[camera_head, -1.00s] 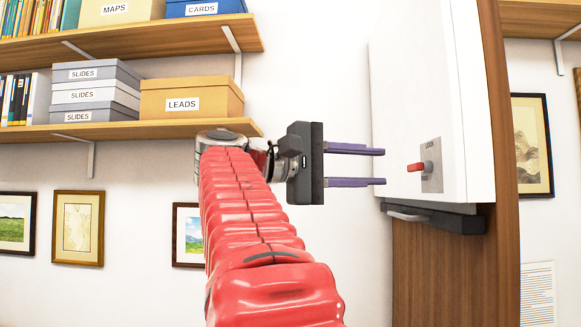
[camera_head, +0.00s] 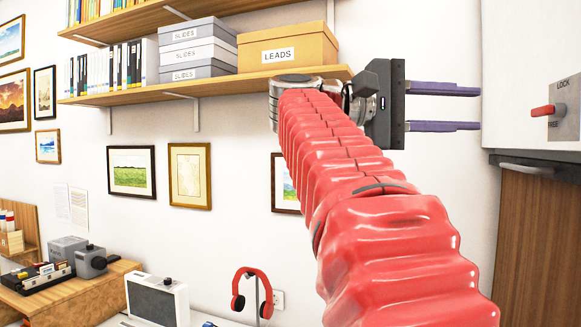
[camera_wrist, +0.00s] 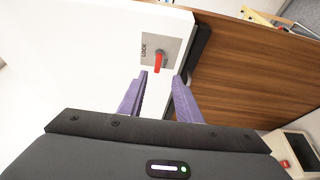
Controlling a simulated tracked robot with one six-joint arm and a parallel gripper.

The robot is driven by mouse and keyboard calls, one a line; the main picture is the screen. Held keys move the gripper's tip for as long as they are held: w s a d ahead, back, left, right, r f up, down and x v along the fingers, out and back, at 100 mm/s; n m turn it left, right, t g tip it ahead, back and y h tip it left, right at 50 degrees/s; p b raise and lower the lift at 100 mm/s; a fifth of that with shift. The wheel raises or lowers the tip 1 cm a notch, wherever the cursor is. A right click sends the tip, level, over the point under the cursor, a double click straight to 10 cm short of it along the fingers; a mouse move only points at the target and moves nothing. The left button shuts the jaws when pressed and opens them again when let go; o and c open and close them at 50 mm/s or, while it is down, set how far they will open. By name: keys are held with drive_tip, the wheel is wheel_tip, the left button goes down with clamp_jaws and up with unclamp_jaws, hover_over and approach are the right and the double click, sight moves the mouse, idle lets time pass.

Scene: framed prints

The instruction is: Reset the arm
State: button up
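My gripper (camera_head: 478,108) is open and empty, its two purple fingers apart and pointing right in the head view. The fingers also show in the wrist view (camera_wrist: 160,76), with a gap between them. A red lever (camera_head: 543,111) sits on a grey plate (camera_head: 567,96) marked LOCK on the white cabinet (camera_head: 520,85); a second label is partly hidden by the lever. The lever also shows in the wrist view (camera_wrist: 159,62), just beyond the fingertips. The fingers appear apart from it. My red-sleeved arm reaches up across the head view.
Shelves (camera_head: 222,88) with boxes and books are behind my arm. Framed prints (camera_head: 131,172) hang on the wall. A wood panel (camera_head: 535,235) stands below the cabinet. A grey speaker-like box (camera_head: 155,300) and red headphones (camera_head: 240,290) are lower left.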

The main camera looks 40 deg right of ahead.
drive_tip(key=w+d+f+n+t, duration=0.35)
drive_tip(key=w+f+t, duration=0.25)
drive_tip(key=w+f, duration=0.4)
drive_tip(key=w+a+f+n+t+y, duration=0.1)
drive_tip(key=w+a+f+t+y, duration=0.2)
drive_tip(key=f, duration=0.7)
drive_tip(key=w+a+f+n+t+y, duration=0.1)
drive_tip(key=w+a+f+t, duration=0.25)
drive_tip(key=f, duration=0.65)
drive_tip(key=w+a+f+t+y, duration=0.25)
drive_tip(key=a+f+y, duration=0.35)
drive_tip(key=a+f, duration=1.05)
drive_tip(key=s+a+f+n+y, duration=0.1)
drive_tip(key=s+a+f, duration=0.3)
drive_tip(key=a, duration=0.4)
drive_tip(key=s+a+f+t+y, duration=0.1)
drive_tip(key=s+a+f+y, duration=0.2)
drive_tip(key=a, duration=0.5)
drive_tip(key=shift+s+a+f+n, duration=0.35)
drive_tip(key=shift+f, duration=0.1)
